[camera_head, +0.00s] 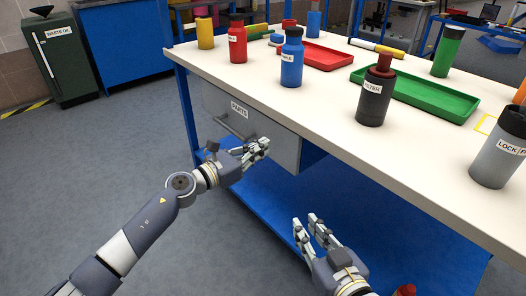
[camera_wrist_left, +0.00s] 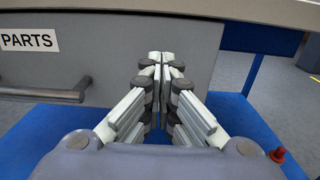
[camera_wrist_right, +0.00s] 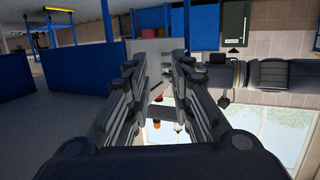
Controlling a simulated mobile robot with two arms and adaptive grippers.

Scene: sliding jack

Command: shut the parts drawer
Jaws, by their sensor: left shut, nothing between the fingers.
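The parts drawer (camera_head: 218,105) is under the near edge of the workbench top, with a grey front, a PARTS label and a bar handle (camera_head: 229,127). No drawer interior shows in any view. In the left wrist view, the drawer front (camera_wrist_left: 130,50) fills the upper left, with its handle (camera_wrist_left: 45,94) to the left of my fingers. My left gripper (camera_head: 263,146) is shut and empty at the right part of the front; I cannot tell whether it touches. Its fingertips also show in the left wrist view (camera_wrist_left: 167,58). My right gripper (camera_head: 308,218) is open and empty, away from the drawer.
The workbench top (camera_head: 330,90) carries several bottles, a red tray (camera_head: 325,58) and a green tray (camera_head: 420,97). A blue lower shelf (camera_head: 400,225) lies beneath. A blue leg (camera_head: 186,110) stands left of the drawer. Floor to the left is clear.

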